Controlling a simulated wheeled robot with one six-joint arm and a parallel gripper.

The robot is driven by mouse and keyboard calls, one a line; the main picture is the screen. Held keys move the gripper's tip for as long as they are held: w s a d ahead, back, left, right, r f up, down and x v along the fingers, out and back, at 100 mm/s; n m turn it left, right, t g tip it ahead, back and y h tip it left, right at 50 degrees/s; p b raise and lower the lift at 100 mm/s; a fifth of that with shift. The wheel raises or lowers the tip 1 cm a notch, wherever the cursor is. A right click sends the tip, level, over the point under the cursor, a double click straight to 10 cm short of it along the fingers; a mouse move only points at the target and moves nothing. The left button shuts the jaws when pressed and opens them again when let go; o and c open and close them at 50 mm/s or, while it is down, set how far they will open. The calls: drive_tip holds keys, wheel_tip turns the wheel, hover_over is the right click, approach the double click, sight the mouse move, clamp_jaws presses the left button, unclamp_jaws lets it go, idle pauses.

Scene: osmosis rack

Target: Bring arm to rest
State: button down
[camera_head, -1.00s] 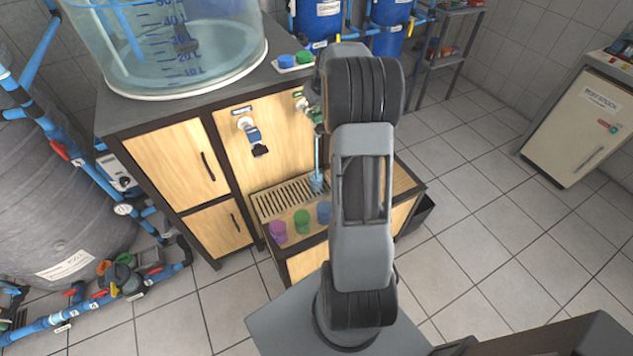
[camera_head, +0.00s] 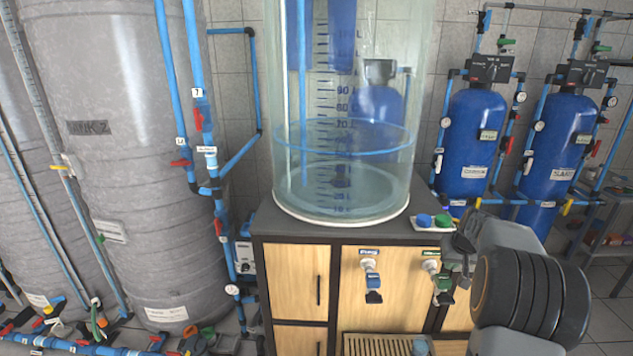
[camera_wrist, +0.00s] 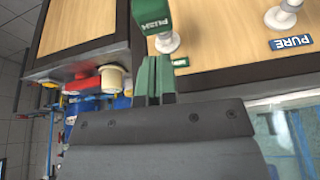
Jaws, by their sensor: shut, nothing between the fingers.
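My gripper (camera_head: 458,250) is at the right of the head view, in front of the cabinet and close to the green-levered tap (camera_head: 442,288). In the wrist view its green fingertips (camera_wrist: 155,78) are together with nothing between them. They point towards the wooden panel, just below a green lever marked PUSH (camera_wrist: 155,15), and I cannot tell whether they touch it. My dark, ribbed arm joint fills the lower right of the head view and hides part of the cabinet.
A clear water tank (camera_head: 345,185) stands on the cabinet top (camera_head: 300,228). A blue-levered tap (camera_head: 371,280) is left of the green one. A drip grate (camera_head: 375,346) and pale blue cup (camera_head: 420,347) are below. Blue cylinders (camera_head: 470,145) stand behind. Grey tanks and pipes are at left.

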drive_tip(key=s+f, duration=0.1)
drive_tip(key=s+a+f+g, duration=0.1)
drive_tip(key=shift+s+a+f+m, duration=0.15)
drive_tip(key=shift+s+m, duration=0.15)
drive_tip(key=s+a+r+n, duration=0.1)
drive_tip(key=s+a+r, duration=0.3)
drive_tip(key=s+a, duration=0.6)
drive_tip(key=s+a+r+n+t, duration=0.1)
drive_tip(key=s+a+r+n, duration=0.1)
drive_tip(key=s+a, duration=0.9)
drive_tip(key=a+r, duration=0.1)
drive_tip(key=a, duration=0.2)
drive_tip(key=shift+s+a+r+y, duration=0.2)
drive_tip(key=shift+a+r+y, duration=0.1)
drive_tip(key=shift+a+r, duration=0.1)
